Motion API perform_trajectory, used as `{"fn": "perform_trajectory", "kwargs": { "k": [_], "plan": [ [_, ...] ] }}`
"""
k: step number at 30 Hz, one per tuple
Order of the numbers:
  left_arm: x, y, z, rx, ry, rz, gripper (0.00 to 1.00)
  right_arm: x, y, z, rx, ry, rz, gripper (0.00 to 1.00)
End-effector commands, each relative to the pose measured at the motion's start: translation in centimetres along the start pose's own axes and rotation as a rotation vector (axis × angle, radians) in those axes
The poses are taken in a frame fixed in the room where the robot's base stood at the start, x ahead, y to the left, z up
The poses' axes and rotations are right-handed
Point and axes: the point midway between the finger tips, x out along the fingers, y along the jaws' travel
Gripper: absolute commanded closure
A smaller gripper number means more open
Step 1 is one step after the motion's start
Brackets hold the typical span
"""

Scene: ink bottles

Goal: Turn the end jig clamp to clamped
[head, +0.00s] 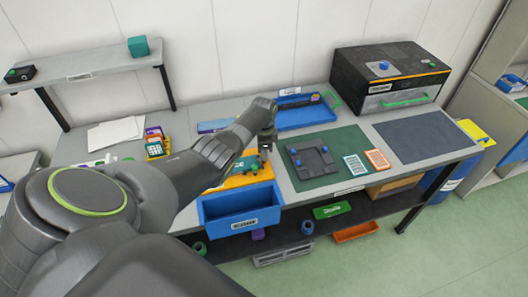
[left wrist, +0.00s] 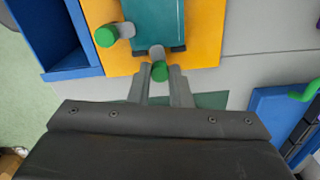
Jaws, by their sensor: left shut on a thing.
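The yellow-orange jig board (left wrist: 205,50) holds a teal block (left wrist: 155,20); the board also shows in the head view (head: 232,184). A clamp with a grey lever and green knob (left wrist: 160,71) is at the block's near end in the left wrist view. A second green-knobbed clamp (left wrist: 106,37) is beside the block's left side, its lever pointing away from the block. My left gripper (left wrist: 160,74) is shut on the end clamp's green knob. In the head view my left arm partly hides the jig. My right gripper is not in view.
A blue bin (head: 240,211) stands in front of the jig. A blue tray (head: 304,114) lies behind it. A green mat (head: 325,137) with a dark fixture (head: 311,160) is to the right. A black box machine (head: 390,75) stands at the back right.

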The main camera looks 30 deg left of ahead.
Motion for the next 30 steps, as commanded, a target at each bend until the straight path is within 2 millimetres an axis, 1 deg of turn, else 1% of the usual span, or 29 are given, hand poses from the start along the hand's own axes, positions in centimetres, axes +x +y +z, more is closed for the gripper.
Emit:
{"fn": "perform_trajectory", "kwargs": {
  "k": [9, 21, 22, 24, 26, 27, 30],
  "plan": [
    [-0.01, -0.01, 0.04, 0.070, -0.001, 0.000, 1.00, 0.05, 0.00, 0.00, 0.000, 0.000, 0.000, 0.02],
    [-0.01, -0.02, 0.03, 0.075, 0.000, -0.001, 1.00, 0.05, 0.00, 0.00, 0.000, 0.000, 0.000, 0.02],
    [-0.01, -0.02, 0.03, 0.075, 0.000, -0.001, 0.80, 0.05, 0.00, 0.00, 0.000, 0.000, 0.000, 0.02],
    [-0.01, -0.02, 0.03, 0.075, 0.000, -0.001, 0.71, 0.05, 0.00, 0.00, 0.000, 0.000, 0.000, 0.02],
    [-0.01, -0.02, 0.02, 0.075, 0.000, -0.001, 0.63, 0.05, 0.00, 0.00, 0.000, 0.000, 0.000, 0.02],
    [-0.01, -0.02, 0.02, 0.074, 0.000, -0.001, 0.61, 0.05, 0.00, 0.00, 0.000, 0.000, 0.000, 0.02],
    [-0.01, -0.02, 0.02, 0.074, 0.000, -0.001, 0.61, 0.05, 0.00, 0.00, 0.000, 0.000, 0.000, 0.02]
  ]
}}
